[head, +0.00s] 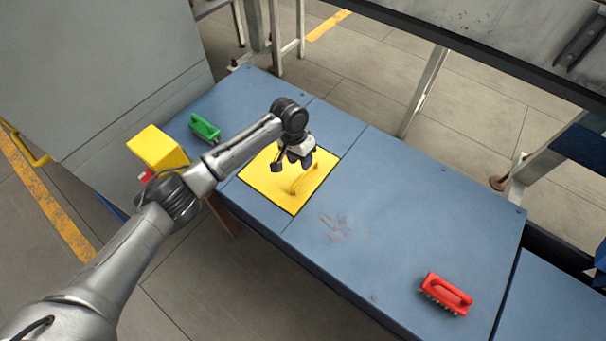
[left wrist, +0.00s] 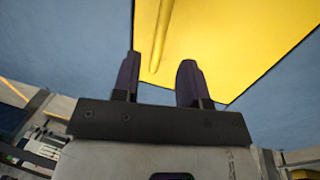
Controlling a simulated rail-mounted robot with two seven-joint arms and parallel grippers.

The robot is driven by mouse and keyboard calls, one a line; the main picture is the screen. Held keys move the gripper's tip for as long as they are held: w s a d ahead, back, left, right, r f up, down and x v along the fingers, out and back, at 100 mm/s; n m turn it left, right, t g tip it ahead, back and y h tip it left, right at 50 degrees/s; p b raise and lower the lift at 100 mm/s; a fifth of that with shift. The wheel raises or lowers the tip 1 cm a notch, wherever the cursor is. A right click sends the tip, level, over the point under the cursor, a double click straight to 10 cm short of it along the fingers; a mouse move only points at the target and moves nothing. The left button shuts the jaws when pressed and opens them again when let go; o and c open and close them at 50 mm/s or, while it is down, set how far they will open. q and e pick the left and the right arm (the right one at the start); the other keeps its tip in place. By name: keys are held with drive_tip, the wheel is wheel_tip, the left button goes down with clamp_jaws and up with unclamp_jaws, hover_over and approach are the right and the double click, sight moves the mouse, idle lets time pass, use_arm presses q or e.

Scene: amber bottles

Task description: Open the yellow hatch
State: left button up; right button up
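The yellow hatch (head: 270,185) is a square panel lying flat in the blue bench top. A yellow handle (head: 307,182) stands up from its right half. My left gripper (head: 294,163) is over the far part of the hatch, close to the handle. In the left wrist view the hatch (left wrist: 254,40) fills the upper right and the handle (left wrist: 160,35) runs upward between my two fingers. The left gripper's fingers (left wrist: 158,78) are apart, and I see no contact with the handle. My right gripper is in neither view.
A green brush (head: 204,128) lies on the bench at the far left, and a red brush (head: 446,294) lies at the right. A yellow box (head: 158,148) stands beside the bench's left edge. The blue bench top (head: 400,210) is clear between the hatch and the red brush.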

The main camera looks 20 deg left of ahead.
sight(304, 173)
use_arm(q)
drive_tip(key=shift+s+d+f+b, duration=0.1)
drive_tip(key=shift+d+f+b, duration=0.3)
drive_tip(key=shift+f, duration=0.85)
drive_tip(key=shift+d+f+b, duration=0.1)
drive_tip(key=shift+f+b, duration=0.6)
drive_tip(key=shift+f, duration=0.55)
clamp_jaws()
